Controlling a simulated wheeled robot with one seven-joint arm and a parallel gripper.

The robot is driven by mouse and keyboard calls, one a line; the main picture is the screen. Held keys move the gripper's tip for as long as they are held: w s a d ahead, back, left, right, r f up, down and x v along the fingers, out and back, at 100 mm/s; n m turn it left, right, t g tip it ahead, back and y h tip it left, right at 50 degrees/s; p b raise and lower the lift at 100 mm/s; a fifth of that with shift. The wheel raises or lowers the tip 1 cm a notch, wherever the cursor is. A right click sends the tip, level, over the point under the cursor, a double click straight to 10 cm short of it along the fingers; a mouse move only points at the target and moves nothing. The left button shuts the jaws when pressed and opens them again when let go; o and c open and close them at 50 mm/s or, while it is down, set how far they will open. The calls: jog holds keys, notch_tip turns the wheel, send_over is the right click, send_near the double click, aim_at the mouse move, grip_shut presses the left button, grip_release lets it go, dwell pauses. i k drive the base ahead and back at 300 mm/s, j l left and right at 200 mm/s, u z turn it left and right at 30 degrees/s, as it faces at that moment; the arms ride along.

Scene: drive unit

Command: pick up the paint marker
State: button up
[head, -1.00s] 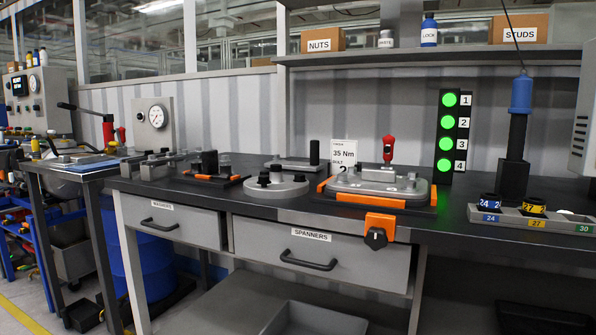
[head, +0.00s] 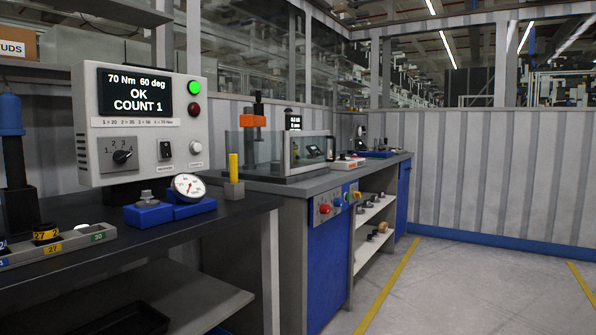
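A yellow upright stick, which looks like the paint marker (head: 233,167), stands in a small grey block (head: 234,191) at the right end of the dark bench (head: 135,228). Its lower part is hidden in the block. A round white dial gauge (head: 189,187) on a blue base is just to its left. My gripper is not in view.
A grey controller box (head: 151,124) with a lit display stands on the bench, left of the stick. A socket tray (head: 62,247) lies at the left. A second bench with a clear-walled machine (head: 280,152) stands behind and right. The floor (head: 450,295) at the right is clear.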

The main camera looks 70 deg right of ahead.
aim_at(233, 158)
jog(key=z, duration=2)
jog(key=i+j+u, duration=0.1)
jog(key=i, duration=0.2)
